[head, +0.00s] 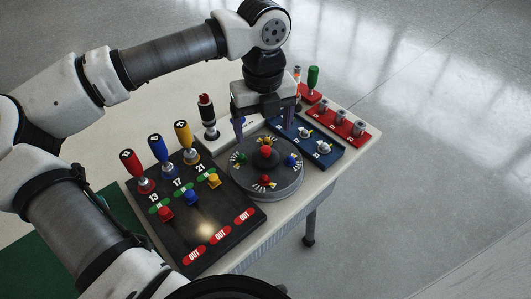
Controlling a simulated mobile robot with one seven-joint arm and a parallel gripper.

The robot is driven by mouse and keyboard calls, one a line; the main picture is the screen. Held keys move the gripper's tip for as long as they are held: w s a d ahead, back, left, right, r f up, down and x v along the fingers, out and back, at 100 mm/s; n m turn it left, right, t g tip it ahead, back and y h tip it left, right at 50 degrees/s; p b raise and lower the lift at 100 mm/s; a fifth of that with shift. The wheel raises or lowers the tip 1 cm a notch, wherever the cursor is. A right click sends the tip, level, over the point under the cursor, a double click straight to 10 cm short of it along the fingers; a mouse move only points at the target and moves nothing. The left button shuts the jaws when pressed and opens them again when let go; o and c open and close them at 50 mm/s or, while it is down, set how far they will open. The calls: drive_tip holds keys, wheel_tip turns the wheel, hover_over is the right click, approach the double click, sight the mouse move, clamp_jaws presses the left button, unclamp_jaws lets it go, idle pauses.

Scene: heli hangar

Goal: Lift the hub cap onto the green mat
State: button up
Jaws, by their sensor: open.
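A round grey hub unit (262,190) sits on the pale bench top (228,250). At its centre is a dark cap with a red top, which looks like the hub cap (265,153). A green surface, probably the green mat (35,262), lies at the lower left, partly hidden by my arm.
A black panel (208,222) with several coloured-handled tools stands left of the hub unit. A blue tray (312,148) and a red tray (338,120) with small parts stand to the right.

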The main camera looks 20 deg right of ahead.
sight(266, 148)
drive_tip(key=f, duration=0.3)
drive_tip(key=s+f+p, duration=0.1)
drive_tip(key=f, duration=0.1)
drive_tip(key=shift+f, duration=0.9)
drive_tip(key=c, duration=1.1)
drive_tip(key=shift+r, duration=0.1)
wheel_tip(266, 148, up, 20)
drive_tip(key=shift+f+b, duration=0.1)
drive_tip(key=shift+b, duration=0.35)
